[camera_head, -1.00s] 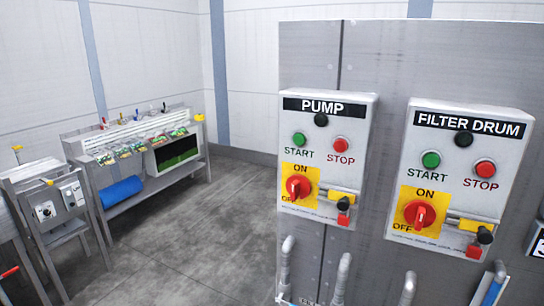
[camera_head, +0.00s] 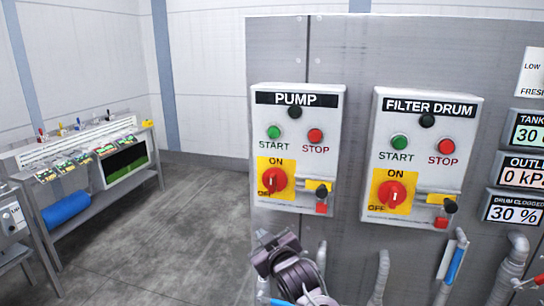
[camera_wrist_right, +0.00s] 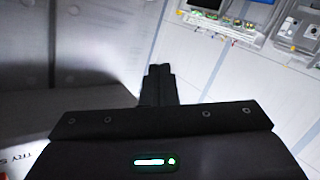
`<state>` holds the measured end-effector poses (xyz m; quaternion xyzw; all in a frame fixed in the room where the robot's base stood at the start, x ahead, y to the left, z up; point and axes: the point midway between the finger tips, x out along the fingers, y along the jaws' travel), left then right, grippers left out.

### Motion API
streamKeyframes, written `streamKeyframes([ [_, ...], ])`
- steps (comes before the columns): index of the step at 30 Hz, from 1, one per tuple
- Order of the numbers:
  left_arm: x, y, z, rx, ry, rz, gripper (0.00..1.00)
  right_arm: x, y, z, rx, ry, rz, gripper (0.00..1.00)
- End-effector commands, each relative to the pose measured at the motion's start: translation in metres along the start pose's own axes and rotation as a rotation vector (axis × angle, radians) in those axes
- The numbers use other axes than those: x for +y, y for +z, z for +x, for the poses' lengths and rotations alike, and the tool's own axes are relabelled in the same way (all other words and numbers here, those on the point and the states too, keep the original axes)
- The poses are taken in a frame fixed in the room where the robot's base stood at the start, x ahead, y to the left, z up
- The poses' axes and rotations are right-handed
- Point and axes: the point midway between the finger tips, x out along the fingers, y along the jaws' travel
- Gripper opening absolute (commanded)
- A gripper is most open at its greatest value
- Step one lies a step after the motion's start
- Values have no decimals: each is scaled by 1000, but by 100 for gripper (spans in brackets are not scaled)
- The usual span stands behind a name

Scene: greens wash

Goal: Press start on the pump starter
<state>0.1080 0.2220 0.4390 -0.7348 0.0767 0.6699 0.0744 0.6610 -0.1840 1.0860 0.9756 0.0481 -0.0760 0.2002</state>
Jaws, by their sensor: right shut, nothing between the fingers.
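The pump starter (camera_head: 297,148) is a pale box labelled PUMP on the upright grey panel, mid-frame in the head view. It has a green START button (camera_head: 274,132), a red STOP button (camera_head: 315,135), a dark round lamp (camera_head: 295,111) and a red rotary switch (camera_head: 273,179) on a yellow ON/OFF plate. My right gripper (camera_head: 268,244) is below the starter, apart from the buttons. Its fingers are together and empty; they also show in the right wrist view (camera_wrist_right: 158,84). My left gripper is out of view.
A similar FILTER DRUM starter (camera_head: 421,158) sits to the right. Beyond it are readouts (camera_head: 515,168). Grey pipes (camera_head: 382,272) and a blue-handled lever (camera_head: 455,265) lie below. A bench (camera_head: 105,178) with a blue roll stands at the left; open floor lies between.

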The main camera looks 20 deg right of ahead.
Motion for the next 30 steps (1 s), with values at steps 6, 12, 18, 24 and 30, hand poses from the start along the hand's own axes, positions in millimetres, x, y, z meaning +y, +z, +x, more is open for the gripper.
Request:
streamKeyframes([
  [6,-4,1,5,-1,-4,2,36,26,-98,-38,173,44,-27,0],
  [12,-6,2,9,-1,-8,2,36,43,-172,-86,318,79,-49,0],
  [18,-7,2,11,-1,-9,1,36,52,-218,-130,423,104,-66,0],
  [24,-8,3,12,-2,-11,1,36,55,-234,-148,463,113,-73,0],
  [30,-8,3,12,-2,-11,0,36,55,-236,-149,465,113,-73,0],
])
